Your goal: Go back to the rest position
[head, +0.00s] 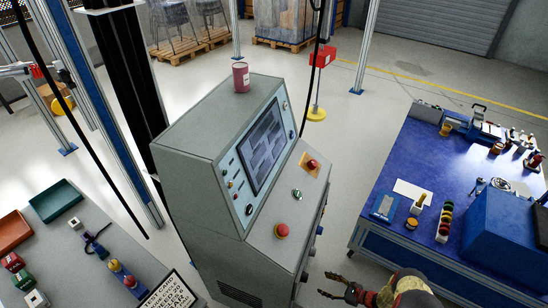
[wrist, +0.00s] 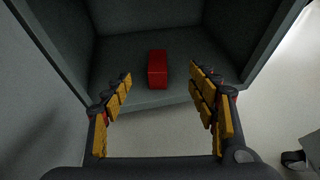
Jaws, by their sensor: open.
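My gripper (head: 334,286) is at the bottom of the head view, in front of the grey control console (head: 195,150) and left of the blue workbench (head: 385,240). In the wrist view its two yellow-padded fingers are spread apart with nothing between the pads. Beyond the fingertips a red block (wrist: 157,69) lies on the floor of a dark grey open compartment (wrist: 115,62). The fingers look apart from the block. The block and the compartment's inside cannot be made out in the head view.
The console carries a screen (head: 263,146), red buttons (head: 281,230) and a red can (head: 241,76) on top. The blue workbench at right holds tools and a blue box (head: 490,235). A grey table (head: 95,240) with trays stands at left. Open floor lies behind.

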